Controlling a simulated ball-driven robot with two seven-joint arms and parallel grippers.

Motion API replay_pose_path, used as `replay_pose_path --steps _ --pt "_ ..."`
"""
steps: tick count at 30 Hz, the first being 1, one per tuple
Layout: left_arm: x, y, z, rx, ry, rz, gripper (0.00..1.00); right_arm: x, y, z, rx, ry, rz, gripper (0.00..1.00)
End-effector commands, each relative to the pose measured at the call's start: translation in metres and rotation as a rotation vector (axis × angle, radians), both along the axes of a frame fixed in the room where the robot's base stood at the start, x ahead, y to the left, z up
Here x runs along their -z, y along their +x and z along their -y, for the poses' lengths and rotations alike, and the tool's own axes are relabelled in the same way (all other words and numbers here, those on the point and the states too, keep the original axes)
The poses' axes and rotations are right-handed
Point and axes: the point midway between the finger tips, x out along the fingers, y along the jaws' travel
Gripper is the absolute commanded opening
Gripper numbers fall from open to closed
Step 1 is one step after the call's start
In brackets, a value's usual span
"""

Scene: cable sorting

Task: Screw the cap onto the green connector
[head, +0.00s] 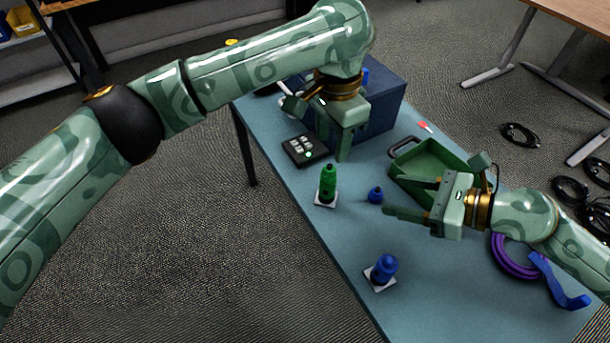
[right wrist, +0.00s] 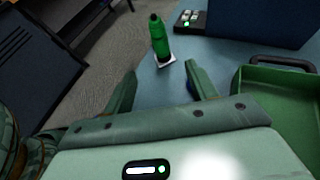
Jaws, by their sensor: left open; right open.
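The green connector (head: 328,186) stands upright on a small white base on the blue table; its narrow top looks darker. It also shows beyond my right fingers in the right wrist view (right wrist: 159,38). A small blue piece (head: 376,194), possibly a cap, sits on the table to its right. A larger blue piece (head: 384,267) stands on another white base nearer the front. My left gripper (head: 336,145) is open, pointing down above and behind the green connector. My right gripper (head: 403,197) is open and empty, right of the small blue piece, whose blue edge is mostly hidden behind a finger in the right wrist view.
A dark keypad box (head: 304,150) with a green light lies behind the green connector. A dark blue box (head: 385,107) stands at the back. A green tray (head: 433,158) is behind my right gripper. A purple ring (head: 512,262) and blue bracket (head: 560,283) lie at the right.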

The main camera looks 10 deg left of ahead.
Motion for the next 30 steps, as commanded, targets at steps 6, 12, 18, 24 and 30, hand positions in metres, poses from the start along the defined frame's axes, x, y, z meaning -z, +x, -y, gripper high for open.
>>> replay_pose_path --steps 6,12,18,24,30 --pt "0.000 -0.001 0.002 0.003 -0.001 0.000 0.45 0.000 0.000 0.000 0.000 0.000 0.000 0.57" --pt "0.000 -0.001 0.001 0.002 -0.001 0.000 0.45 0.001 0.001 -0.002 0.000 0.000 0.000 0.57" --pt "0.000 -0.001 0.001 0.002 -0.001 0.000 0.45 0.008 0.009 -0.020 -0.001 0.003 0.000 0.57" --pt "0.000 -0.001 0.001 0.002 -0.001 0.000 0.45 0.023 0.023 -0.054 -0.002 0.003 0.001 0.57" --pt "0.000 -0.001 0.001 0.002 -0.001 0.000 0.45 0.039 0.039 -0.087 0.000 0.003 0.000 0.57"
